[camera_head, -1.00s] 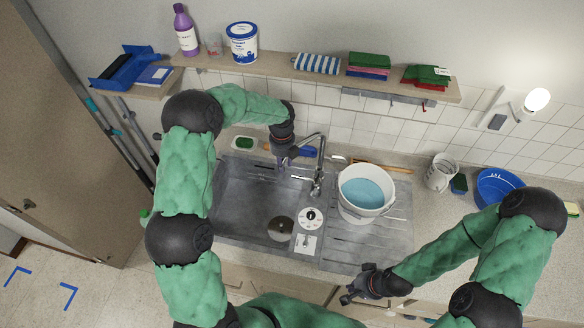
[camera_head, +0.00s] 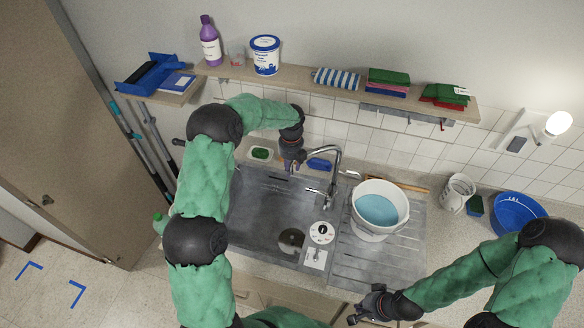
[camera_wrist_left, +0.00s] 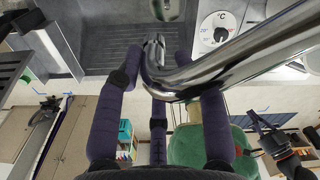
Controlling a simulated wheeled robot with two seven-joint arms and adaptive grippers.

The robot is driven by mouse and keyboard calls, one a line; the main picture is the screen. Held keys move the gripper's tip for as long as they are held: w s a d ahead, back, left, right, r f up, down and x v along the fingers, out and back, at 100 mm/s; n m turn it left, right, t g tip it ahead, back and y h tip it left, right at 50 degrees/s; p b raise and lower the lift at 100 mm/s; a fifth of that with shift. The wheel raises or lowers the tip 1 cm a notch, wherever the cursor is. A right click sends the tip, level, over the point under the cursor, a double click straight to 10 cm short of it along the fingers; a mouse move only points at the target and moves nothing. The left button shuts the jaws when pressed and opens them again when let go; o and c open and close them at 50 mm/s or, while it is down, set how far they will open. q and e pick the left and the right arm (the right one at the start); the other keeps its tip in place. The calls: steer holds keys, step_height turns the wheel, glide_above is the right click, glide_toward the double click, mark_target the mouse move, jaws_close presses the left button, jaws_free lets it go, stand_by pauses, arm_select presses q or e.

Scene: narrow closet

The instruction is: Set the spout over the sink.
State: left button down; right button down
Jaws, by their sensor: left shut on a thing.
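The chrome tap stands at the back of the sink (camera_head: 262,212), between the basin and the drainboard. Its curved spout (camera_head: 322,152) reaches left from the tap body, and its end is near the back edge of the basin. My left gripper (camera_head: 297,165) is shut on the spout near its end. In the left wrist view the shiny spout (camera_wrist_left: 235,60) runs between the purple-grey fingers of the left gripper (camera_wrist_left: 165,75). My right gripper (camera_head: 360,309) is open and empty in front of the counter, below the drainboard.
A white bucket of blue water (camera_head: 376,232) stands on the drainboard, right of the tap. A green sponge in a dish (camera_head: 261,153) and a blue item (camera_head: 319,164) lie behind the sink. A shelf (camera_head: 290,79) runs above. A blue bowl (camera_head: 517,213) sits at right.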

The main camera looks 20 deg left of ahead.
arm_select(q)
steer(key=c, duration=1.1)
jaws_free()
steer(key=shift+w+a+r+t, duration=0.3)
steer(key=shift+w+a+r, duration=0.25)
steer(key=shift+w, duration=0.05)
steer(key=shift+r, duration=0.15)
steer(key=shift+w+r, duration=0.1)
steer(key=shift+r, duration=0.2)
steer(key=r, duration=0.6)
steer(key=s+r, duration=0.1)
steer(key=r, duration=0.2)
steer(key=shift+d, duration=0.2)
steer(key=shift+r, duration=0.3)
steer(key=shift+s+d+r, duration=0.15)
steer(key=shift+d+r, duration=0.1)
steer(key=shift+d, duration=0.05)
arm_select(e)
steer(key=shift+w+a, duration=0.25)
arm_select(q)
steer(key=shift+f, duration=0.1)
